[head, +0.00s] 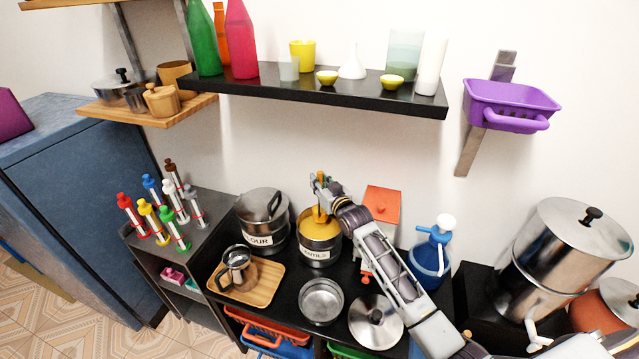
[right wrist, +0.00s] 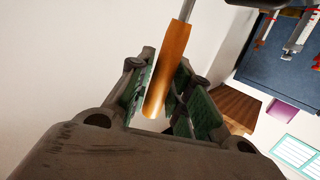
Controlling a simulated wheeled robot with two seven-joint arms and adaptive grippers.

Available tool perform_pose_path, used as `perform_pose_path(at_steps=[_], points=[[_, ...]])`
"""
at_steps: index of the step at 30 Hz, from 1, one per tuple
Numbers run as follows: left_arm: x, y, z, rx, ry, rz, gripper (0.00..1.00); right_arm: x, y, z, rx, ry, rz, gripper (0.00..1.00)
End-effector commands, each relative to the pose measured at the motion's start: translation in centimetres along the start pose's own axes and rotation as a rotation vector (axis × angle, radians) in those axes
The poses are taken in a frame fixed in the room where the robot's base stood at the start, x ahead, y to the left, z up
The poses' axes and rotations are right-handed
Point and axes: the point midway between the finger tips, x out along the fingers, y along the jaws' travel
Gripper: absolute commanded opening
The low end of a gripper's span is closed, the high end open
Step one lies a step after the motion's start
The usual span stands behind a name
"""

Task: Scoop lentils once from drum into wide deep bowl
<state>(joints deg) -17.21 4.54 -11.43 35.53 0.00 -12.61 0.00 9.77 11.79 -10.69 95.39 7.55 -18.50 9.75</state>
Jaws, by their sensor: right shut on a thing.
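The lentils drum (head: 320,252) is a metal drum with a "LENTILS" label, open and filled with orange-yellow lentils (head: 313,229). My right gripper (head: 321,186) is above this drum, shut on the scoop's orange wooden handle (right wrist: 168,70). The handle stands roughly upright between the fingers, with a metal shaft beyond it. The scoop's lower end is over or in the drum's mouth; its bowl is hard to make out. The wide deep bowl (head: 321,301), metal and apparently empty, stands in front of the drum. My left gripper is out of view.
A loose metal lid (head: 376,323) lies right of the bowl. The flour drum (head: 262,222) stands left of the lentils, behind a wooden tray (head: 265,290) with a metal pot. A black shelf (head: 300,83) hangs above.

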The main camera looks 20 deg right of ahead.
Motion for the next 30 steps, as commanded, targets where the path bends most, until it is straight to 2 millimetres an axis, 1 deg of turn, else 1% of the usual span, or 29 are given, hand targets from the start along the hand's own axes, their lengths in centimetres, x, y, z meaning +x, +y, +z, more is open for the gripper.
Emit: perform_pose_path(at_steps=[1, 4, 18, 30], points=[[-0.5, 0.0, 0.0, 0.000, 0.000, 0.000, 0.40, 0.0, 0.0, -0.6, 0.000, 0.002, 0.000, 0.00], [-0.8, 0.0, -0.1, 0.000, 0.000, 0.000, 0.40, -0.1, -0.1, -1.1, 0.000, 0.002, 0.000, 0.00], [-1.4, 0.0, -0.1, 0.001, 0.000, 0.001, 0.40, -0.3, -0.2, -3.1, 0.000, 0.003, 0.000, 0.00], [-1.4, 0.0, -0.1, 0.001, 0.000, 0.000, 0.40, -0.3, -0.2, -3.4, 0.000, 0.002, 0.000, 0.00]])
